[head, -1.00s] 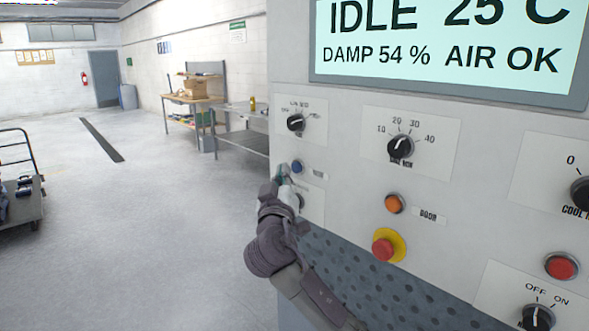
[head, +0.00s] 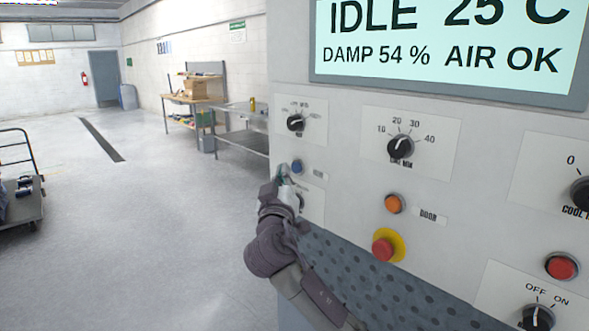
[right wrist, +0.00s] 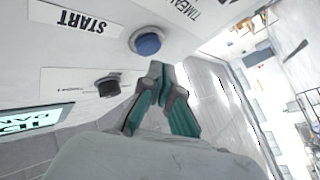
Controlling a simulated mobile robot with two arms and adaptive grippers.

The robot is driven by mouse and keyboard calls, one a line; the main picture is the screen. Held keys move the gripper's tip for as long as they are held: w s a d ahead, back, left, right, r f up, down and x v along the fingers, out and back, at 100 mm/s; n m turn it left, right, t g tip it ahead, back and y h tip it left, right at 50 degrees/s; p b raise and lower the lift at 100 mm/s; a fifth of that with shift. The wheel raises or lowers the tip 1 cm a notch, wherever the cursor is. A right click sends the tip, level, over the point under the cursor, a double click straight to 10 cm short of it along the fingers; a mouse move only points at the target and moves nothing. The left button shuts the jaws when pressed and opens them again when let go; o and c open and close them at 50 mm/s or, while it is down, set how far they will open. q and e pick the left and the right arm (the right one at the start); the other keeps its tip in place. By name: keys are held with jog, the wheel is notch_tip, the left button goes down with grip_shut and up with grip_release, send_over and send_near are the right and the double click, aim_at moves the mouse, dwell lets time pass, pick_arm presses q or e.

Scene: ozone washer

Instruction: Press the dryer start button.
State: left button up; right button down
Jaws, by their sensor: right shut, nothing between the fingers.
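A round blue button (head: 296,167) sits on the left part of the grey control panel. In the right wrist view the blue button (right wrist: 148,42) has a metal ring, and an upside-down START label (right wrist: 82,20) is beside it. My right gripper (head: 282,174) is in front of the panel, just left of and slightly below the button in the head view. In the right wrist view its shut, empty teal-padded fingertips (right wrist: 161,72) are close below the button; whether they touch the panel is unclear. My left gripper is not in view.
A black knob (right wrist: 107,86) is close to the fingers. Further right on the panel (head: 345,190) are an orange button (head: 393,204), a red button on yellow (head: 384,249) and another red button (head: 562,266). The screen (head: 450,40) reads IDLE. Open floor is at left.

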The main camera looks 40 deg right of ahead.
jog(key=shift+d, duration=0.15)
jog(key=shift+d, duration=0.3)
jog(key=shift+d+b, duration=0.35)
jog(key=shift+d, duration=0.15)
dwell(0.6)
dwell(0.4)
jog(key=shift+a, duration=0.9)
jog(key=shift+s+a+b, duration=0.2)
jog(key=shift+a+b, duration=0.45)
jog(key=shift+a, duration=1.85)
